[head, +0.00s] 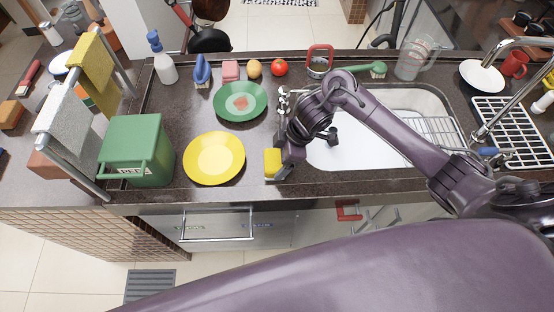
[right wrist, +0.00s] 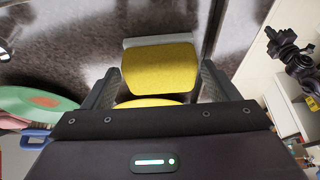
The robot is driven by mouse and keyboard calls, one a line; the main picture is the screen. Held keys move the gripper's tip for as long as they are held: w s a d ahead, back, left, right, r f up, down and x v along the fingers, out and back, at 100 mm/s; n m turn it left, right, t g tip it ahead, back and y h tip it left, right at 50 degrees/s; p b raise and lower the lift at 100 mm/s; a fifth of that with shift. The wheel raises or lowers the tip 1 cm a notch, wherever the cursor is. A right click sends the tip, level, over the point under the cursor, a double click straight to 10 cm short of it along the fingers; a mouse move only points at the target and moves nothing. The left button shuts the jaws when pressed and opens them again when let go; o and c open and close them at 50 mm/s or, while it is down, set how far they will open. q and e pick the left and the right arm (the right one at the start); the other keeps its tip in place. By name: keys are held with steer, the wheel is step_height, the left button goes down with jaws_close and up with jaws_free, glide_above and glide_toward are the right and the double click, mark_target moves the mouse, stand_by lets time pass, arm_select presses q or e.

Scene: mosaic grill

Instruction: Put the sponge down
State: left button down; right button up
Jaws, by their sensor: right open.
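The yellow sponge (head: 272,163) is at the front of the dark counter, just left of the sink. In the right wrist view the sponge (right wrist: 160,68), yellow with a pale grey edge, lies between the fingertips. My right gripper (head: 283,168) is open around it, with a finger on each side in the right wrist view (right wrist: 158,76). There is a narrow gap at the right finger; the left one is very close to it. I cannot tell whether the sponge rests on the counter. My left gripper is not in view.
A yellow plate (head: 214,158) and a green bin (head: 138,150) stand to the left. A green plate (head: 240,102) lies behind. The sink (head: 335,152) is to the right, partly under my arm. The counter's front edge (head: 240,196) is close. Bare counter lies between yellow plate and sponge.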

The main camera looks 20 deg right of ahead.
steer(key=v, duration=0.9)
steer(key=shift+d+r+p, duration=0.2)
steer(key=shift+r+p, duration=0.1)
steer(key=shift+p, duration=0.1)
steer(key=shift+s+f, duration=0.1)
steer(key=shift+s, duration=0.05)
